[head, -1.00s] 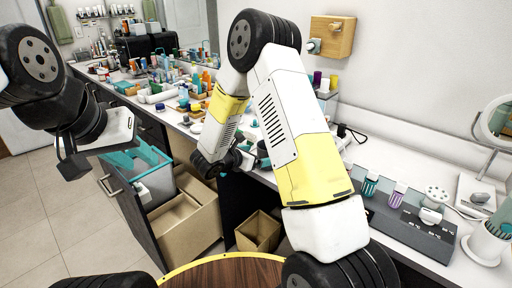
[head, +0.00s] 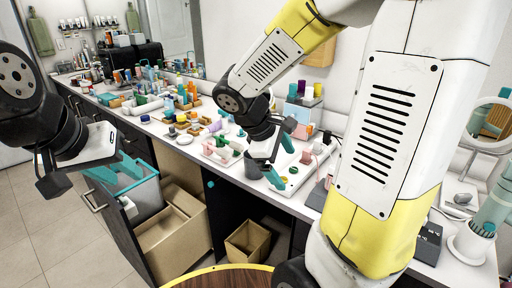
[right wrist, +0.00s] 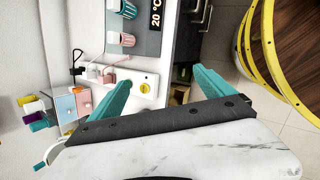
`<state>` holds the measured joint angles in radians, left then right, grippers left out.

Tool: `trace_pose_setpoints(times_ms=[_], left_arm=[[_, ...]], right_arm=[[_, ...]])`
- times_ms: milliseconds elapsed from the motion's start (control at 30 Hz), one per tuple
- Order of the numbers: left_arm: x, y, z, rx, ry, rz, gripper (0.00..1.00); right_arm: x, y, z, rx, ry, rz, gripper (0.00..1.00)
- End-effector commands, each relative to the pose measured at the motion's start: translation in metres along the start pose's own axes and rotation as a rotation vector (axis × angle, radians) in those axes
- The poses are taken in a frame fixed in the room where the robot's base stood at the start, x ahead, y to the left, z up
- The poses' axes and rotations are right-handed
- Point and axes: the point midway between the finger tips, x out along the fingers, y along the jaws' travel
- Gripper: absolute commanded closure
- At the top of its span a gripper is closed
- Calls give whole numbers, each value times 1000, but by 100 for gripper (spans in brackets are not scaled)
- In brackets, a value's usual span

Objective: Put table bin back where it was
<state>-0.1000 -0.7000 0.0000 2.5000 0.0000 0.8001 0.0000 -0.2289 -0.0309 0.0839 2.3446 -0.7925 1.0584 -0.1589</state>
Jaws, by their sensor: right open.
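My right gripper (head: 279,160) is open and empty, just right of that cylinder and over the counter. In the right wrist view its two teal fingers (right wrist: 158,88) are wide apart with nothing between them. My left gripper (head: 118,171) hangs at the left over the open pull-out, its teal fingers apart and apparently empty.
The white counter (head: 185,148) is crowded with bottles and small items. A grey bin (head: 148,197) sits in the pull-out, near brown boxes (head: 172,240). A smaller brown box (head: 247,242) is below the counter. A round mirror (head: 490,123) stands at the right. A round wooden table (head: 225,278) is in front.

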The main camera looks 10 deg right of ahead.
Motion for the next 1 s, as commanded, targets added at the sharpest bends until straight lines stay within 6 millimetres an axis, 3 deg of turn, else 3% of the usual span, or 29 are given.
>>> trace_pose_setpoints(times_ms=[33, 133, 400, 600, 1000], left_arm=[[0, 0, 0, 0, 0, 0, 64], [0, 0, 0, 0, 0, 0, 64], [0, 0, 0, 0, 0, 0, 64], [0, 0, 0, 0, 0, 0, 64], [0, 0, 0, 0, 0, 0, 64]], right_arm=[[-12, -9, 12, 126, 69, -43, 7], [-35, -29, 22, 365, 217, -144, 7], [-98, -55, 28, 865, 584, -362, 7], [-119, -58, 29, 989, 691, -426, 7], [-120, -58, 29, 992, 695, -430, 7]])
